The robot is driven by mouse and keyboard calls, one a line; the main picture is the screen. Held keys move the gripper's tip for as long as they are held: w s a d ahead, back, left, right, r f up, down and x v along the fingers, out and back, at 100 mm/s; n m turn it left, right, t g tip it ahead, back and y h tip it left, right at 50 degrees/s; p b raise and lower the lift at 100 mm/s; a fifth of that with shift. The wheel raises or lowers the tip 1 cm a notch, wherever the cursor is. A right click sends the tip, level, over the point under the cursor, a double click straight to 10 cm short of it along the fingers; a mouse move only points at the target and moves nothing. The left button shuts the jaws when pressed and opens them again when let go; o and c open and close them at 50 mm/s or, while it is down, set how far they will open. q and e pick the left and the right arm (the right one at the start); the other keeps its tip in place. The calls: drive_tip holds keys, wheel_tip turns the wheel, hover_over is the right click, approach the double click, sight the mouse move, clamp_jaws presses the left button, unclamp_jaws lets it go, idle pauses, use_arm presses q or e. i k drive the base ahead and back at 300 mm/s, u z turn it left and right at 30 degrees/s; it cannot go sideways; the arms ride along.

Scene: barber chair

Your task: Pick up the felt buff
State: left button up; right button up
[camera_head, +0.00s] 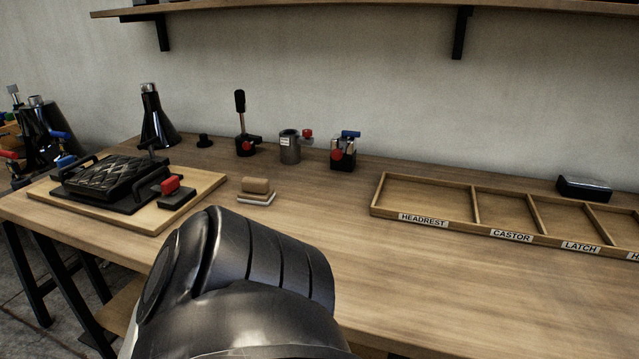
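A small tan block on a pale, flat pad, which looks like the felt buff (256,187), lies on the wooden bench (330,245), left of the middle of the view. It stands apart from the things around it. A large dark link of my own arm fills the bottom middle, just in front of the buff, and hides part of the bench. Neither of my grippers shows in the head view.
A wooden board (205,187) with a black padded part (108,180) and a red-topped block (172,190) lies left. Several small fixtures, including a grey cylinder (290,149), stand behind. A labelled divided tray (428,204) lies right. A shelf (350,9) hangs above.

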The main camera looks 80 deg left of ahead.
sight(254, 190)
drive_tip(key=u, duration=1.95)
